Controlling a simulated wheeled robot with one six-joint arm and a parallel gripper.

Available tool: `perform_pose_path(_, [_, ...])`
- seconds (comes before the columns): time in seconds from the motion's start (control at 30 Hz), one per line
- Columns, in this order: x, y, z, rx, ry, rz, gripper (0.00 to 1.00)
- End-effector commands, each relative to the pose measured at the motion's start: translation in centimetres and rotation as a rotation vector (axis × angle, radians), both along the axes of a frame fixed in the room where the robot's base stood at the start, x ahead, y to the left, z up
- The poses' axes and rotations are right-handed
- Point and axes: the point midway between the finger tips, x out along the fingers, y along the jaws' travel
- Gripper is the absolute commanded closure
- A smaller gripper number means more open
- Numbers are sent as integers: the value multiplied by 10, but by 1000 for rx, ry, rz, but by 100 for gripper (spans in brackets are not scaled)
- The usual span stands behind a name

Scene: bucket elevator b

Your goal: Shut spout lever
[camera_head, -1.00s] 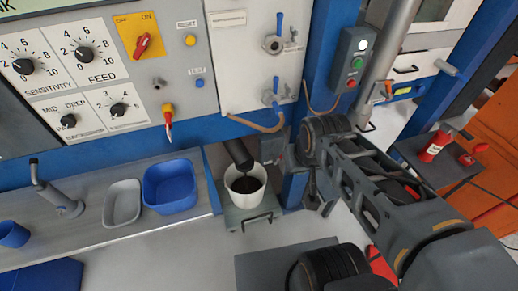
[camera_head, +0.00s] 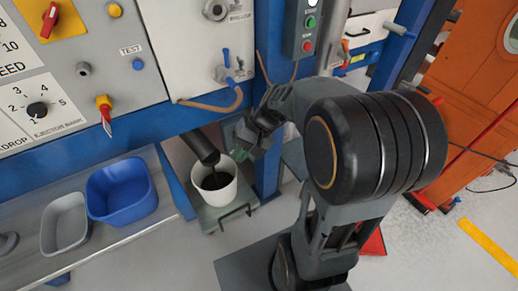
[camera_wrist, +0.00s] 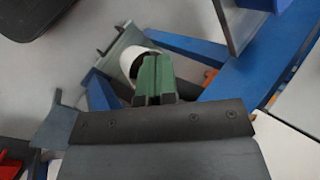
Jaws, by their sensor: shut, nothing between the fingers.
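The dark spout tube (camera_head: 203,148) slants down over a white bucket (camera_head: 214,185), with dark material inside the bucket and at the spout's mouth. My gripper (camera_head: 240,154) is just right of the spout, above the bucket's right rim in the head view. In the wrist view its green fingers (camera_wrist: 154,80) are together and empty, with part of the white bucket (camera_wrist: 134,60) behind them. I cannot make out the spout lever for sure; the area right of the spout is largely hidden by my gripper and wrist.
The bucket stands on a grey tray (camera_head: 240,211) with a handle. A blue bin (camera_head: 121,192) and a grey bin (camera_head: 65,224) sit on the shelf to the left. Blue-handled valves (camera_head: 228,62) and a hose (camera_head: 212,104) are above. A blue post (camera_head: 268,172) is close to my arm.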

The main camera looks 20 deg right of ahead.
Motion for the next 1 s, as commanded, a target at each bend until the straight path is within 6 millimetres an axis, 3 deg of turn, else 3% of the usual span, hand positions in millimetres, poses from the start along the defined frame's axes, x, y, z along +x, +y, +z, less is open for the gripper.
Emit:
perform_pose_path(0.03, [19, -5, -44, 127, 43, -63, 100])
perform_pose_path(0.17, [70, -27, -94, 471, 53, -234, 100])
perform_pose_path(0.3, [119, -73, -149, 782, -29, -432, 100])
perform_pose_path(0.5, [154, -150, -220, 1066, -220, -683, 100])
perform_pose_path(0.6, [159, -180, -246, 1141, -307, -776, 100])
perform_pose_path(0.73, [160, -205, -267, 1195, -384, -853, 100])
perform_pose_path(1.0, [160, -218, -275, 1219, -427, -892, 100])
